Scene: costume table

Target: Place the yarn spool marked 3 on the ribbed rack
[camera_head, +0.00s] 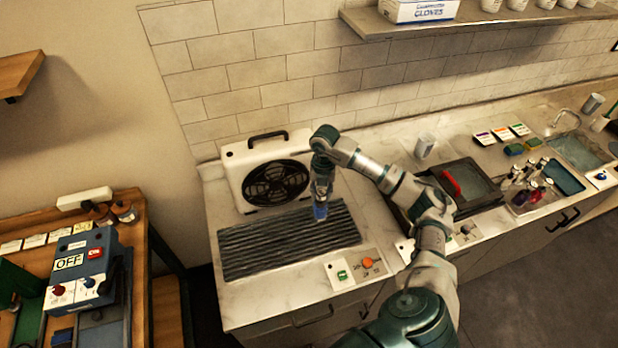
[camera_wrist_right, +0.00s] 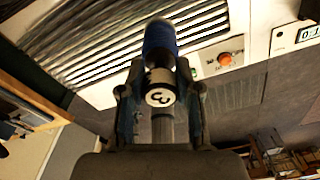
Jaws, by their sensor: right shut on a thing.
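The yarn spool marked 3 has blue yarn (camera_wrist_right: 159,42) and a pale end with a dark 3 on it in the right wrist view. My right gripper (camera_wrist_right: 160,92) is shut on its pale end. In the head view the gripper (camera_head: 321,188) points down over the dark ribbed rack (camera_head: 265,245), with the blue spool (camera_head: 320,211) below it, over the rack's right part. I cannot tell whether the spool touches the ribs. The ribbed rack also shows in the wrist view (camera_wrist_right: 100,35). My left gripper is not in view.
A white fan unit (camera_head: 240,180) stands behind the rack. A panel with green and orange buttons (camera_head: 357,268) is at its front right. A dark tray with a red handle (camera_head: 475,182) is further right. Most of the rack is bare.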

